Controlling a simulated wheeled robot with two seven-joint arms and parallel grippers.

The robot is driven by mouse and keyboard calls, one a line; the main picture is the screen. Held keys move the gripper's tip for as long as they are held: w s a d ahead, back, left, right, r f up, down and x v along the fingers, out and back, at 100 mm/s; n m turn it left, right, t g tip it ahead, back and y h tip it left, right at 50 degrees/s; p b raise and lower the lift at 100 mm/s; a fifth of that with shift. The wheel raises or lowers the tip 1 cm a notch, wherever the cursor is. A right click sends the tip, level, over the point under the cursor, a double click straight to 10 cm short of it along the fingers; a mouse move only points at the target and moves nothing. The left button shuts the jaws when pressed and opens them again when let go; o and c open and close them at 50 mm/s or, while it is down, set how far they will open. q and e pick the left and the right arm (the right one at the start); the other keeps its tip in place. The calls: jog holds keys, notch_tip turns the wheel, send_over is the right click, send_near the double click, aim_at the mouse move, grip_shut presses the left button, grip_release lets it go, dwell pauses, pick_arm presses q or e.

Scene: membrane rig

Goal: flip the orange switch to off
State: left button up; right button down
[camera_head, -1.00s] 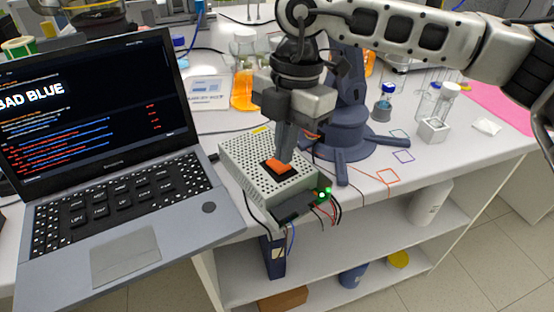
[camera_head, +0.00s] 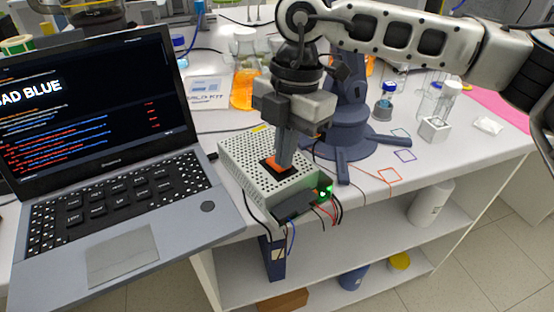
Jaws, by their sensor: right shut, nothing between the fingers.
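The orange switch (camera_head: 272,164) sits in a black frame on top of a perforated light metal box (camera_head: 250,172) near the table's front edge. My right gripper (camera_head: 284,166) comes down from above, shut and empty, with its fingertips at the right part of the switch, seemingly touching it. The fingers hide part of the switch, so I cannot tell which way it is tilted. A green light (camera_head: 326,191) glows at the box's front right corner. My left gripper is not in view.
An open laptop (camera_head: 110,190) stands close on the left of the box. A dark blue stand (camera_head: 350,135) is behind and right of it. Loose wires (camera_head: 325,212) hang at the front. The table's right side has clear patches.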

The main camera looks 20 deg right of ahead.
jog(key=shift+f, duration=0.25)
jog(key=shift+r+p, duration=2.05)
jog(key=shift+r, duration=1.5)
